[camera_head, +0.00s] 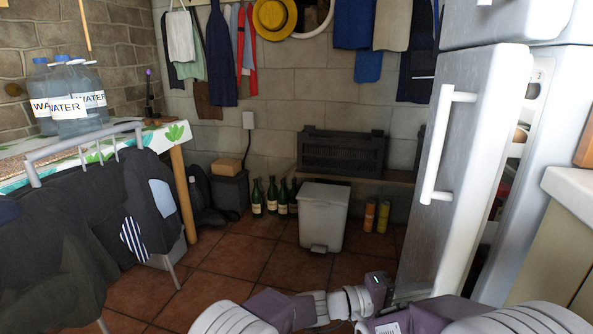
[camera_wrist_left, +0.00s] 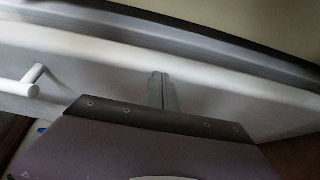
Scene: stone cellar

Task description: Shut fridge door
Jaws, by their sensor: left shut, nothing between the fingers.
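The fridge door (camera_head: 460,160) is tall and light grey with a white vertical handle (camera_head: 440,145). It stands ajar, with a gap on its right side where some of the contents show. My left gripper (camera_head: 424,289) is at the lower part of the door, below the handle. In the left wrist view its fingers (camera_wrist_left: 161,90) are shut and empty, pointing at the pale door surface (camera_wrist_left: 215,98). I cannot tell whether they touch it. The handle's end (camera_wrist_left: 33,80) shows at the left there. My right gripper is not in view.
The fridge body (camera_head: 545,150) stands behind the door, with a counter (camera_head: 575,190) at the right. A white bin (camera_head: 324,215), green bottles (camera_head: 272,197) and orange cans (camera_head: 376,216) stand by the back wall. A table with water bottles (camera_head: 75,100) is at left. The tiled floor between is clear.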

